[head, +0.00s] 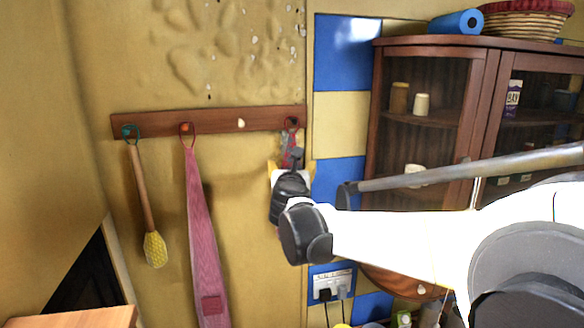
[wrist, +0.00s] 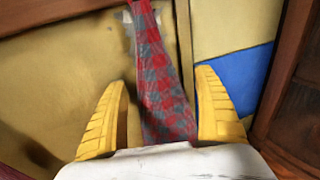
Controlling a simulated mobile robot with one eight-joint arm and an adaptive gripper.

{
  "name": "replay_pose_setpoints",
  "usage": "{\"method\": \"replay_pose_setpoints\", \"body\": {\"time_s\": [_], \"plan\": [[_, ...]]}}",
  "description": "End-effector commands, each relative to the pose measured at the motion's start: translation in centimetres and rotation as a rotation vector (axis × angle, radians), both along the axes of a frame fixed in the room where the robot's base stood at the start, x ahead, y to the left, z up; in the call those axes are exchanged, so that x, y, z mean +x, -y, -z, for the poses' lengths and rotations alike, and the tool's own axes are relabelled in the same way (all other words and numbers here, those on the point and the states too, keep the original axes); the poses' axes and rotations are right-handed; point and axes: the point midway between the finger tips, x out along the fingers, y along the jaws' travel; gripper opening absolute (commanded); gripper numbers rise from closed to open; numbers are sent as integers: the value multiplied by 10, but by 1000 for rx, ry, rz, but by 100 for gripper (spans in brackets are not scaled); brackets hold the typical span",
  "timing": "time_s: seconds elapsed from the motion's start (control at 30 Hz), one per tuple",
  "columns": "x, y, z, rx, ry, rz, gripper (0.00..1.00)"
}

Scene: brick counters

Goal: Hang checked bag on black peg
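The checked bag (wrist: 165,95) is red and grey and hangs down between the two yellow fingers of my gripper (wrist: 161,76) in the wrist view. The fingers are apart, with a gap on the left of the bag and little or none on the right. In the head view, the black peg (head: 295,121) is at the right end of the wooden rail. The red loop of the checked bag (head: 289,150) appears to be around this peg. My gripper (head: 289,170) is just below the peg, and my wrist hides the lower bag.
The rail (head: 212,121) also carries a yellow-headed brush (head: 154,248) and a pink cloth item (head: 204,230). A white peg (head: 241,124) between is bare. A glass-fronted wooden cabinet (head: 378,105) stands close on the right. A socket (head: 332,284) is below.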

Motion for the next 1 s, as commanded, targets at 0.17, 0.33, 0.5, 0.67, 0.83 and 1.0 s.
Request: {"method": "replay_pose_setpoints", "body": {"time_s": [0.17,0.33,0.5,0.67,0.83,1.0], "plan": [[0,0,0,0,0,0,80],[-8,-1,-1,0,0,-1,80],[-40,-3,-3,1,0,-2,80],[-77,-5,-5,0,0,-2,80],[-106,-7,-8,-1,0,-2,80],[-121,-1,-1,33,-6,12,80]]}}
